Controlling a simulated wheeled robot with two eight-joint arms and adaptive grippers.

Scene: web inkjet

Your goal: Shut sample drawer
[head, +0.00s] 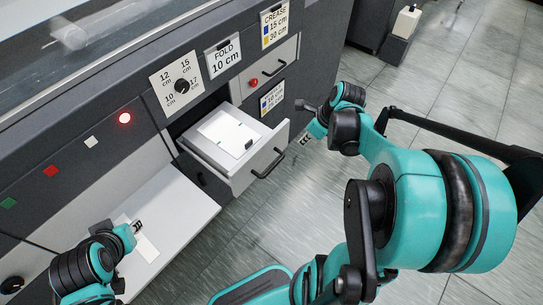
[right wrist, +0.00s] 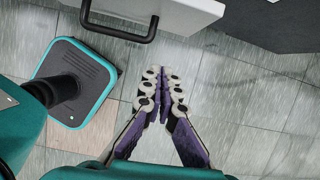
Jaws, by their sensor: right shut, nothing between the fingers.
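The sample drawer (head: 262,160) is pulled out of the grey machine, with a black bar handle (head: 269,164) on its light front. A white sheet (head: 226,137) with a small dark item on it lies inside. My right gripper (head: 307,136) is to the right of the drawer front, apart from it. In the right wrist view the right gripper's fingertips (right wrist: 162,72) meet, empty, above the floor; the drawer handle (right wrist: 120,38) shows above and to the left of them. My left gripper (head: 137,226) is low over a pale shelf, by a white strip; its jaws are too small to judge.
The pale shelf (head: 185,205) juts out left of the drawer. A smaller handled drawer (head: 274,68) is shut.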

